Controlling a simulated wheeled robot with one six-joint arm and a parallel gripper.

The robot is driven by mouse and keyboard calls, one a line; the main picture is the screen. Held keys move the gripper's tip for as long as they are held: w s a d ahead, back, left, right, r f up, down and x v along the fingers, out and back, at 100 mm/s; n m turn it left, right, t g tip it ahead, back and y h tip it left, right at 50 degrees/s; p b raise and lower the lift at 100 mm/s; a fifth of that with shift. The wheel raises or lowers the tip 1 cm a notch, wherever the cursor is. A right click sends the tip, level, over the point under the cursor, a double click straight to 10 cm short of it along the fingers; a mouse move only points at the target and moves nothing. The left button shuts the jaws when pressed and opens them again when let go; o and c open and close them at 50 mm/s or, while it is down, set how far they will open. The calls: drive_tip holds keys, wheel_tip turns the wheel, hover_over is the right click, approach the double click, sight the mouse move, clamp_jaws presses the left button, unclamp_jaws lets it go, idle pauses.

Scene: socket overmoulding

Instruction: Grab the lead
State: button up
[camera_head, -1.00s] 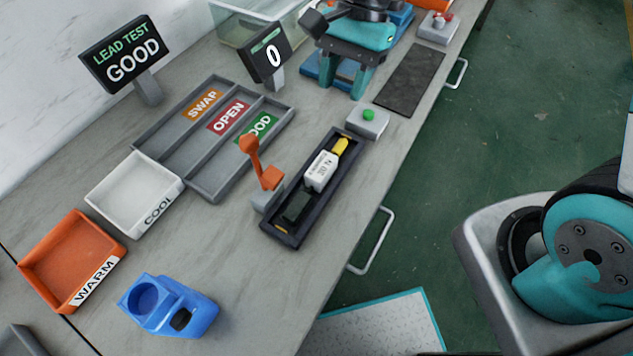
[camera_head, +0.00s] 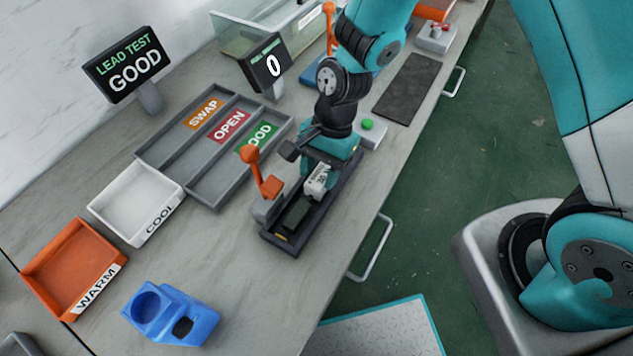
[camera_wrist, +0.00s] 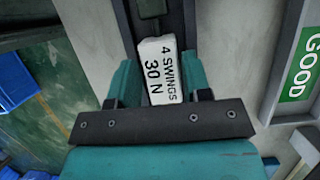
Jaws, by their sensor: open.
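No part is plainly marked as the lead. A white block (camera_head: 317,181) lies in the dark narrow fixture (camera_head: 325,222), with a dark green block (camera_head: 296,212) nearer the fixture's front end. My gripper (camera_head: 328,162) is open over the fixture's far half and hides the yellow piece there. In the wrist view the white block (camera_wrist: 160,75) reads "4 SWINGS 30 N". The teal fingers of my gripper (camera_wrist: 163,85) stand on either side of it with gaps. I cannot tell their height over it.
An orange lever (camera_head: 260,172) stands close left of the fixture. A sign (camera_head: 126,62) reads "LEAD TEST GOOD". A grey divided tray (camera_head: 165,160), a white COOL tray (camera_head: 108,217), an orange WARM tray (camera_head: 48,280) and a blue holder (camera_head: 190,325) stand left. A green button (camera_head: 367,124) is behind.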

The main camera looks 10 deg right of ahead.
drive_tip(key=shift+s+a+f, duration=0.15)
drive_tip(key=shift+s+f, duration=0.05)
drive_tip(key=shift+f, duration=0.4)
drive_tip(key=c, duration=0.7)
drive_tip(key=shift+r, duration=0.15)
